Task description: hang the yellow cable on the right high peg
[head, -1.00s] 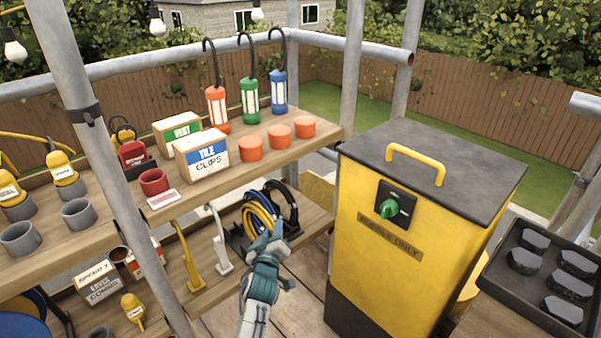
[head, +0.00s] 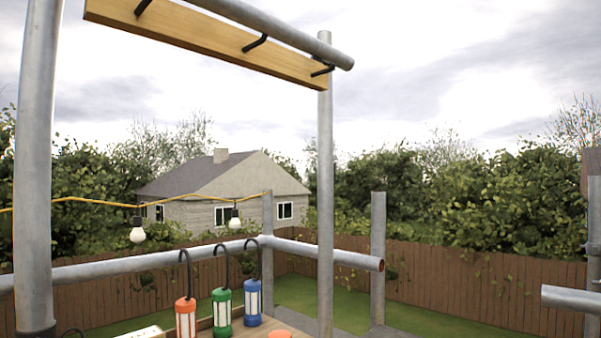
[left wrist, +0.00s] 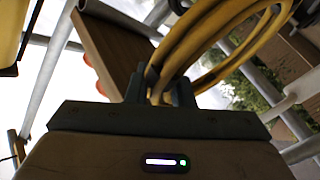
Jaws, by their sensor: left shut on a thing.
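The yellow cable (left wrist: 205,32) is a coil of several loops that fills the upper middle of the left wrist view. My left gripper (left wrist: 160,88) is shut on the coil's lower part, with the loops rising above the fingers. In the head view, black pegs stick out of a wooden beam (head: 210,38) high up under a metal pipe. The rightmost peg (head: 322,71) is near the beam's right end, beside an upright pole. A middle peg (head: 255,43) and a left peg (head: 143,7) are also bare. Neither gripper shows in the head view.
Upright poles stand at the left (head: 33,170) and right (head: 325,190) of the beam. Red (head: 186,318), green (head: 221,308) and blue (head: 253,303) hooked lamps stand below. A light string (head: 90,203) crosses behind. Open air lies under the beam.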

